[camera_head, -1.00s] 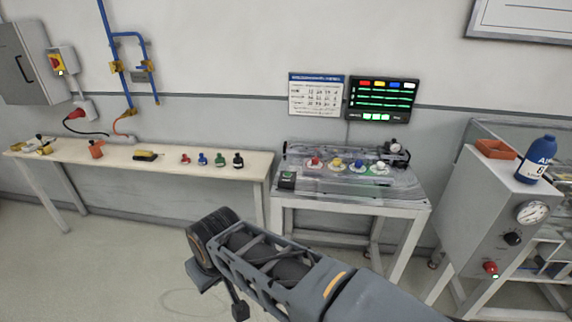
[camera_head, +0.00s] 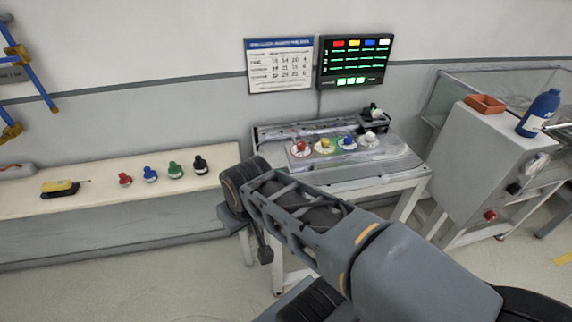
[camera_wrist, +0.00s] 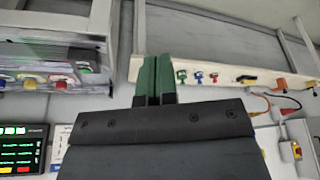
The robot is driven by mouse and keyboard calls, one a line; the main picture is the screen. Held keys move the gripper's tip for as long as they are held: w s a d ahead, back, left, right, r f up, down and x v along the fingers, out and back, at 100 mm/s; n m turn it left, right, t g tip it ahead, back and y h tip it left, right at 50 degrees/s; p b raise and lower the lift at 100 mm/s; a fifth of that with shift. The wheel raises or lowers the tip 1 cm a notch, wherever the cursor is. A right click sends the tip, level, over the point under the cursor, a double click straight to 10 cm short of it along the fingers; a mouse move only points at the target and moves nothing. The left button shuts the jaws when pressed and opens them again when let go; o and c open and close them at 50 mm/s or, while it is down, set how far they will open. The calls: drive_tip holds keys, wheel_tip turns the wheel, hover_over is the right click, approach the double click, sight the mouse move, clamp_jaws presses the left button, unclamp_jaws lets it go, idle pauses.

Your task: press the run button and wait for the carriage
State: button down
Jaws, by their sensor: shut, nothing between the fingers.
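The track table (camera_head: 335,185) stands against the wall, with a clear-topped track and red (camera_head: 301,147), yellow (camera_head: 325,146), blue (camera_head: 347,143) and white (camera_head: 369,139) knobs. A dark unit with a pale top (camera_head: 374,115), possibly the carriage, is at its back right corner. The green run button is hidden behind my arm in the head view. A green button (camera_wrist: 84,68) shows at the table's edge in the wrist view. My gripper (camera_wrist: 156,62) has green fingers, shut and empty, apart from the button and to its right in the wrist view.
A bench (camera_head: 100,195) at left holds several coloured knobs and a yellow tool (camera_head: 60,188). A grey cabinet (camera_head: 470,165) with an orange tray (camera_head: 485,103) and blue bottle (camera_head: 539,113) stands at right. A lit screen (camera_head: 354,62) hangs above the track.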

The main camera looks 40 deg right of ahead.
drive_tip(key=shift+s+a, duration=0.1)
drive_tip(key=shift+a, duration=0.05)
drive_tip(key=w+d+r+m+t+y+p, duration=0.3)
drive_tip(key=w+d+m+p, duration=0.4)
drive_tip(key=w+m, duration=0.55)
drive_tip(key=w+d+f+m+t, duration=0.1)
drive_tip(key=w+d+m, duration=0.1)
drive_tip(key=d+m, duration=0.3)
drive_tip(key=w+d+f+m+t+p, duration=0.1)
drive_tip(key=w+d+m, duration=0.2)
drive_tip(key=d+m, duration=0.3)
drive_tip(key=d, duration=0.5)
drive_tip(key=shift+d+f, duration=0.2)
drive_tip(key=shift+f, duration=0.15)
wheel_tip(320, 180, down, 8)
drive_tip(key=b, duration=0.7)
drive_tip(key=shift+f, duration=0.25)
drive_tip(key=shift+f+b, duration=0.15)
drive_tip(key=shift+b, duration=0.15)
drive_tip(key=shift+f+b, duration=0.3)
drive_tip(key=shift+b, duration=0.1)
